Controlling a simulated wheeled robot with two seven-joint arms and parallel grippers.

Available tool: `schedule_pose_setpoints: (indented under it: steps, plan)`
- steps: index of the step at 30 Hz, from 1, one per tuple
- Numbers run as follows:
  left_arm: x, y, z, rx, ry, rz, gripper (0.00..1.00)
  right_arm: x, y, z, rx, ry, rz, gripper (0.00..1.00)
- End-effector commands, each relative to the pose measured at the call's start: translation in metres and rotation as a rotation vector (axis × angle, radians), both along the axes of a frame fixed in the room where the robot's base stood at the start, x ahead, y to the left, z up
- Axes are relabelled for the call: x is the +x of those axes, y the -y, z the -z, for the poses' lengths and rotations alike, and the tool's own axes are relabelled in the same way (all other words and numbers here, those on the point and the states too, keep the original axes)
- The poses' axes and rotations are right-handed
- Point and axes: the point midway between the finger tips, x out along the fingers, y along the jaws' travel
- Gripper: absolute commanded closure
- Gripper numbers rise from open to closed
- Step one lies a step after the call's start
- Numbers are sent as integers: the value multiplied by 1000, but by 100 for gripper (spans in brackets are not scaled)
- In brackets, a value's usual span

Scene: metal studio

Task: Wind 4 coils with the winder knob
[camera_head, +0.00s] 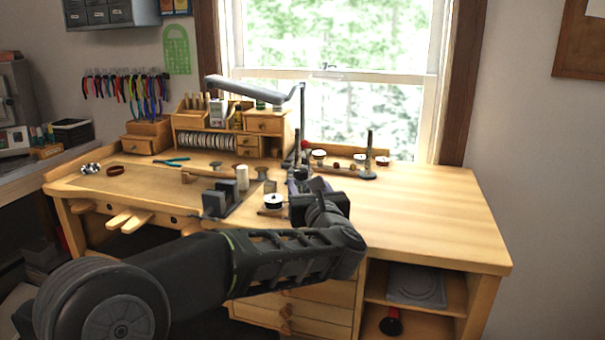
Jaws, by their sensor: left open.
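My left arm comes in from the lower left and its gripper (300,182) is over the front middle of the workbench, pointing away from me. The jaws are open, small and partly hidden by the wrist. Just beyond it is what looks like the winder: dark upright posts (369,158) with a horizontal rod (343,166) between them. A dark block-like fixture (222,199) with a pale cylinder (242,178) stands left of the gripper. I cannot tell which part is the winder knob, nor whether the gripper touches anything. My right gripper is not in view.
A white-topped spool (273,201) sits close left of the gripper. More spools (383,161) stand near the posts. A lamp (243,91) arches over the bench. A wooden organizer (262,125) stands behind. The bench's right side (440,215) is clear.

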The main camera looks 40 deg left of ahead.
Motion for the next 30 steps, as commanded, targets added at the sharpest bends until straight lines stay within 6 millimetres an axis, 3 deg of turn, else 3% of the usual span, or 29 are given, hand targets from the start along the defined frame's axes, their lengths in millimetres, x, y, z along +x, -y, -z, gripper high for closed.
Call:
schedule_pose_setpoints:
  steps: [8,22,30]
  plan:
    - [6,-5,0,1,-2,0,50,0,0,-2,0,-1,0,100]
    - [50,-52,-1,1,-2,1,50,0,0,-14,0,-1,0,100]
    - [54,-57,0,1,-1,2,50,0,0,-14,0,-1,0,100]
